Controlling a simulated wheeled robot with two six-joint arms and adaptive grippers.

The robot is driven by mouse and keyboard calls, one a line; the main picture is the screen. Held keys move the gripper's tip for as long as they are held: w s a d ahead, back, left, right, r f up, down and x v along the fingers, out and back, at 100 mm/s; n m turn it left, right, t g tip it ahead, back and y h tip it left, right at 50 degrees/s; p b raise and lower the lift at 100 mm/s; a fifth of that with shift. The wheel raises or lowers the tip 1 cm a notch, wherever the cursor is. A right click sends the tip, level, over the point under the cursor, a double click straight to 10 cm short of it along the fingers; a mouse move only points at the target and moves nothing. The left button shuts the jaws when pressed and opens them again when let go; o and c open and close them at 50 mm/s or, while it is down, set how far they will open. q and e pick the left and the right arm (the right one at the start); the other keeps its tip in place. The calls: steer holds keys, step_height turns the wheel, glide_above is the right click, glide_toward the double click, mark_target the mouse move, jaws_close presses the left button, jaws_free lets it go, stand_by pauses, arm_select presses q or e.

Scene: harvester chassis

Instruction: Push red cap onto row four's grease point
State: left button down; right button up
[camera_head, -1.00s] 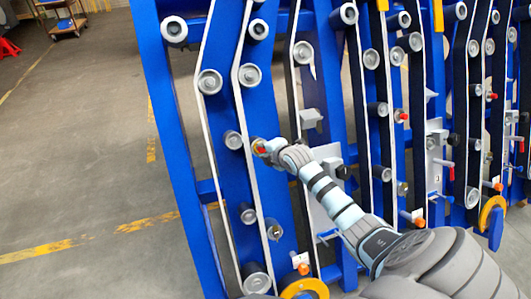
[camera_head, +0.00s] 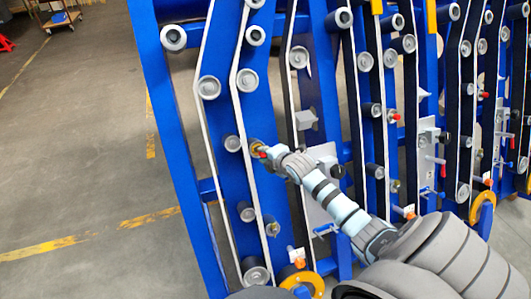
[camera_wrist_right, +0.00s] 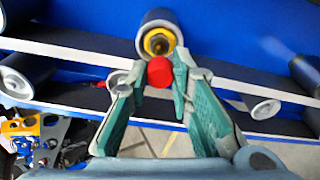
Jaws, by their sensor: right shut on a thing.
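The red cap (camera_head: 263,155) is held at the tips of my right gripper (camera_head: 270,152). In the right wrist view the cap (camera_wrist_right: 159,71) sits between the fingertips of my right gripper (camera_wrist_right: 160,80), which is shut on it. The grease point (camera_wrist_right: 158,42), a dark nipple with a yellow ring on a grey roller end, is just beyond the cap. The cap's edge is close below the nipple in that view; whether they touch I cannot tell. In the head view the yellow-ringed grease point (camera_head: 255,145) shows just up and left of the cap. My left gripper is not in view.
Blue upright frames with white-edged belts and grey rollers (camera_head: 247,80) surround the gripper. Red caps (camera_head: 394,116) show on frames to the right. Open floor (camera_head: 80,150) lies left.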

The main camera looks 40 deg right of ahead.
steer(key=shift+b+x, duration=1)
steer(key=shift+d, duration=0.1)
steer(key=shift+s, duration=0.1)
steer(key=shift+p, duration=0.4)
steer(key=shift+r, duration=0.1)
stand_by(0.4)
steer(key=shift+b+x, duration=1.2)
steer(key=shift+b, duration=0.15)
steer(key=o, duration=0.8)
steer(key=shift+d, duration=0.1)
steer(key=shift+o, duration=0.2)
